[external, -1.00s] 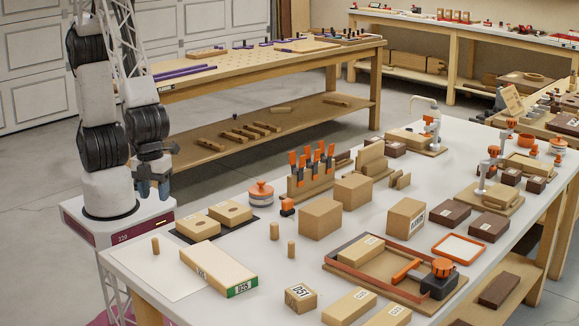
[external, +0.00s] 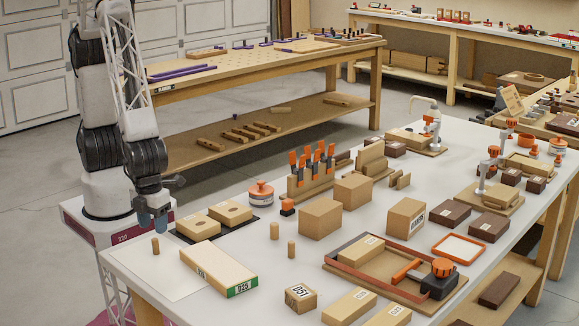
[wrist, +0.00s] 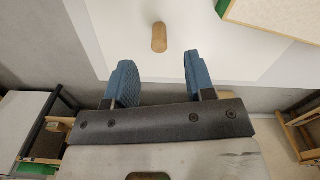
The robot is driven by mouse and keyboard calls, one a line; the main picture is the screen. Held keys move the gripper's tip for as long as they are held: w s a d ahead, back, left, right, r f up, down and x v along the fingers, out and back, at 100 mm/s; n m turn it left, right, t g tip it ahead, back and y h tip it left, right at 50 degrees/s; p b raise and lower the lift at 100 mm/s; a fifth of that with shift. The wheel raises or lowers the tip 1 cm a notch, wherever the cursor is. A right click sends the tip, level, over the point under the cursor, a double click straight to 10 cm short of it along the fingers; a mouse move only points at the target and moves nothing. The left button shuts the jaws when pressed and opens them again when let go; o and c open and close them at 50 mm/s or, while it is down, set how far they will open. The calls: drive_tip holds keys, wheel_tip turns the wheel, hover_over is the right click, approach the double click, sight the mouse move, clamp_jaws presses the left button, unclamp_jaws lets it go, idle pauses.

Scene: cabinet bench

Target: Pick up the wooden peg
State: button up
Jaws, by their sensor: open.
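A small wooden peg (external: 155,246) stands upright on the white sheet at the near left corner of the bench. In the wrist view the peg (wrist: 159,37) lies ahead of the fingertips, roughly between their lines. My gripper (external: 153,222) is open and empty, with blue fingers pointing down, above and just behind this peg in the external view. In the wrist view my gripper (wrist: 157,75) shows a clear gap between its fingers. Two similar pegs, one (external: 275,230) and another (external: 291,249), stand further right on the bench.
A long box (external: 218,268) lies just right of the peg; its corner shows in the wrist view (wrist: 270,12). Behind it, two blocks with holes (external: 230,212) sit on a dark mat. The white sheet (external: 150,275) around the peg is otherwise clear.

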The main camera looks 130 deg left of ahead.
sight(155, 239)
drive_tip(key=shift+f, duration=0.85)
drive_tip(key=shift+f, duration=0.1)
drive_tip(key=shift+f, duration=2.5)
clamp_jaws()
